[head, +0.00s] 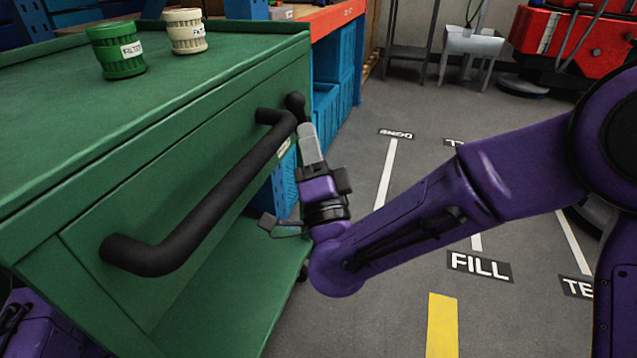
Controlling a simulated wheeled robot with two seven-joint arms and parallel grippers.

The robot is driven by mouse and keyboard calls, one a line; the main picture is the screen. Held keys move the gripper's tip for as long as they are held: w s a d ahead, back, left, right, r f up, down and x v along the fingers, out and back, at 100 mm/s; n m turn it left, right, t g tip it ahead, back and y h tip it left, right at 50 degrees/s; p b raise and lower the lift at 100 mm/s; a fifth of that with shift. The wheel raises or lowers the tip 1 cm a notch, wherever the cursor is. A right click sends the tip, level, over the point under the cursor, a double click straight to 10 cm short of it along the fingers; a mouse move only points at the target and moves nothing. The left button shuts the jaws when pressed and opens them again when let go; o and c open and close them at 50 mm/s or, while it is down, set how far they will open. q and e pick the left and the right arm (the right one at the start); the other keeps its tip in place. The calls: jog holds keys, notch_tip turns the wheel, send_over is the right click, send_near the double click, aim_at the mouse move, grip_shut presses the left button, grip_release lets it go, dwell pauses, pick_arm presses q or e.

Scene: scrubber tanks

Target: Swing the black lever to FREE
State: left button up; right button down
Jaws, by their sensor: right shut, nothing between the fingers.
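A black ball knob (295,101), which looks like the end of the black lever, shows at the far right corner of the green cart (120,215), just past the end of the cart's black bar handle. The rest of the lever is hidden, and I cannot read its position. My right gripper (306,130) is shut and empty. Its grey fingertips are just below the knob, touching it or very close; I cannot tell which. A small pale label on the cart's side is partly hidden by the handle. My left gripper is out of view.
The thick black bar handle (215,200) juts from the cart's side, left of my right gripper. A green filter cup (116,52) and a cream one (185,32) stand on the cart top. Blue crates (330,90) stand behind. Grey floor at right is open.

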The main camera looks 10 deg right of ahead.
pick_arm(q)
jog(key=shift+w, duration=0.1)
pick_arm(e)
jog(key=s+f, duration=0.3)
jog(key=s, duration=0.4)
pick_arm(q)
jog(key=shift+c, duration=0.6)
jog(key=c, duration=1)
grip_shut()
pick_arm(e)
jog(key=d+f+n+g+h, duration=0.1)
jog(key=d+f+g, duration=0.3)
jog(key=f, duration=0.6)
jog(key=s+d+f+n+g+h, duration=0.1)
jog(key=d+f+n+g, duration=0.15)
jog(key=f, duration=0.75)
jog(key=d+f+n+g+h, duration=0.1)
jog(key=d+f+g, duration=0.3)
jog(key=f, duration=0.6)
jog(key=s+d+f+g+h, duration=0.1)
jog(key=s+d+f+g, duration=0.4)
jog(key=s+f, duration=0.4)
jog(key=s+d+f+n+g+h, duration=0.1)
jog(key=s+d+f+g, duration=0.5)
jog(key=s, duration=0.7)
notch_tip(320, 180, down, 3)
jog(key=shift+s+d+f, duration=0.1)
jog(key=shift+s+d, duration=0.25)
jog(key=shift+d, duration=0.6)
jog(key=shift+n, duration=0.25)
